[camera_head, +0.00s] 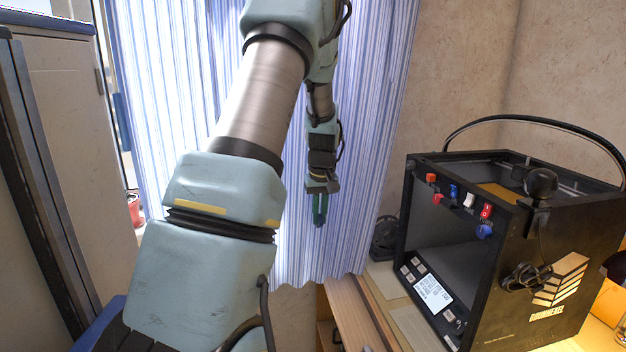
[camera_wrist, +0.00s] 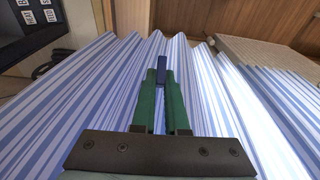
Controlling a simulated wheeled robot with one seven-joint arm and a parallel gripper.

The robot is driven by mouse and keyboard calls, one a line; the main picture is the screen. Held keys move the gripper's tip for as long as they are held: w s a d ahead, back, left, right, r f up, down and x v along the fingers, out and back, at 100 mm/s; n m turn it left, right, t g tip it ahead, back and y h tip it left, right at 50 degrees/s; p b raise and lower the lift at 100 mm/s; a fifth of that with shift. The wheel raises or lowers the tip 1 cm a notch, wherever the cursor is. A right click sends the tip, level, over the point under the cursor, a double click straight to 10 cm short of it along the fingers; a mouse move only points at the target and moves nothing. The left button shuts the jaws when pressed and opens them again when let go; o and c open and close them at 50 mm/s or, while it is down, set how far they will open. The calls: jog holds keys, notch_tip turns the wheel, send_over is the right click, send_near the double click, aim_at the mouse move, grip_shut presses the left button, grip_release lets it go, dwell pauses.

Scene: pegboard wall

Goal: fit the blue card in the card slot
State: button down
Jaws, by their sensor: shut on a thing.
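My gripper (camera_head: 319,212) hangs pointing down in front of the striped curtain in the head view, left of the black machine. In the wrist view, my gripper's green fingers (camera_wrist: 163,100) are shut on the blue card (camera_wrist: 161,68), which sticks out past the fingertips as a narrow dark blue strip. The rest of the card is hidden between the fingers. In the head view I cannot make out the card. I cannot pick out the card slot in either view.
A black open-fronted machine (camera_head: 555,245) with coloured switches, a small screen and a cable loop stands on the wooden table (camera_head: 405,322) at right. A blue-white striped curtain (camera_head: 385,130) hangs behind my arm. A grey cabinet (camera_head: 70,120) is at left, with a red pot (camera_head: 134,210) beyond it.

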jog(key=s+a+f+m, duration=0.1)
jog(key=s+a+f, duration=0.4)
jog(key=a+f, duration=0.5)
jog(key=s+a+f+m+b, duration=0.1)
jog(key=s+a+f, duration=0.1)
jog(key=s+f, duration=0.7)
jog(key=shift+d, duration=0.1)
